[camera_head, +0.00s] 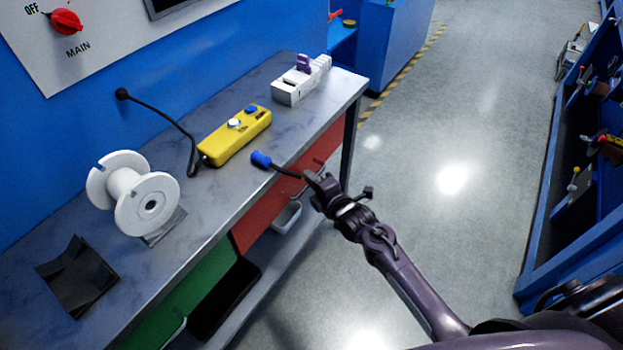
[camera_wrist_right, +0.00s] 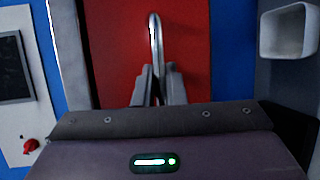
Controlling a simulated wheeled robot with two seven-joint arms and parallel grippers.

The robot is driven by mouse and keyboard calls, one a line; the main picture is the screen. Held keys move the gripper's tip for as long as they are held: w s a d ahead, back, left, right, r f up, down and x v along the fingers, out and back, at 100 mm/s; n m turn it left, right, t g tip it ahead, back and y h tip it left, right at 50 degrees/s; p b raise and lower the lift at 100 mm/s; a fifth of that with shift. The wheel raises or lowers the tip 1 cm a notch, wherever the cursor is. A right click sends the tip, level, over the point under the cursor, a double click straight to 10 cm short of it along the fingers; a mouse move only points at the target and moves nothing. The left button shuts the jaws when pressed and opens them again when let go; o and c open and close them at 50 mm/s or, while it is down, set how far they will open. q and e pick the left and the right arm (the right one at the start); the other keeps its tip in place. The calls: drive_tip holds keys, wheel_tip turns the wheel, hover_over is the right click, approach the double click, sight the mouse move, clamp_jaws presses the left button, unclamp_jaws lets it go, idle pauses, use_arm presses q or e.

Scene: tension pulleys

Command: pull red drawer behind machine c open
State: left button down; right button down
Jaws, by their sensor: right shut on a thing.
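The red drawer (camera_head: 262,222) sits under the bench top, to the right of a green drawer front (camera_head: 200,285). Its red front also fills the middle of the right wrist view (camera_wrist_right: 190,40). A silver bar handle (camera_wrist_right: 155,38) stands out from that front. My right gripper (camera_head: 312,182) is at the drawer front, just beyond the bench edge. In the right wrist view its two fingers (camera_wrist_right: 158,85) are closed on the handle. From these views I cannot tell how far the drawer is out. My left gripper is not in view.
A pale bin (camera_head: 288,217) hangs below. The floor (camera_head: 440,140) right of the bench is clear.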

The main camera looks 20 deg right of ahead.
drive_tip(key=s+d+p, duration=0.6)
drive_tip(key=s+d, duration=0.7)
drive_tip(key=s, duration=0.3)
drive_tip(key=shift+s, duration=0.4)
drive_tip(key=c, duration=1.5)
unclamp_jaws()
drive_tip(key=v, duration=0.7)
drive_tip(key=shift+s+d, duration=0.2)
drive_tip(key=shift+s, duration=0.2)
